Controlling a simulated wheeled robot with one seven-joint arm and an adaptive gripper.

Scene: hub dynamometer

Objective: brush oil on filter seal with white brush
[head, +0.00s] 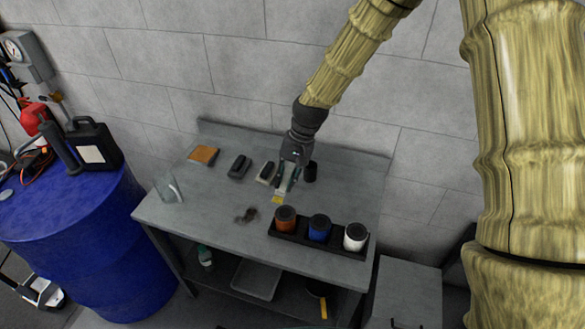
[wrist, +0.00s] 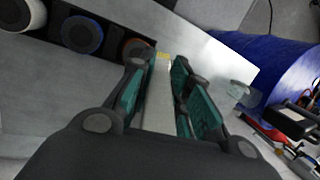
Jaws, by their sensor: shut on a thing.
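My gripper (head: 287,180) is above the grey bench, shut on a pale brush (wrist: 158,105) with a yellow tip. The brush tip (head: 277,199) points down toward the bench front in the head view. Whether it touches the bench is unclear. Three dark-topped canisters, which look like filters, stand upright in a black tray (head: 292,238): orange (head: 285,218), blue (head: 319,228) and white (head: 355,237). They also show upper left in the wrist view, with the orange one (wrist: 135,48) nearest the brush tip. The brush is apart from them. Their seals are not clear.
On the bench (head: 220,205) are a clear cup (head: 168,188), an orange-brown pad (head: 204,155), dark blocks (head: 239,166), a dark smudge-like item (head: 246,214) and a black cylinder (head: 310,171). A blue drum (head: 120,250) stands left. The wall is close behind.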

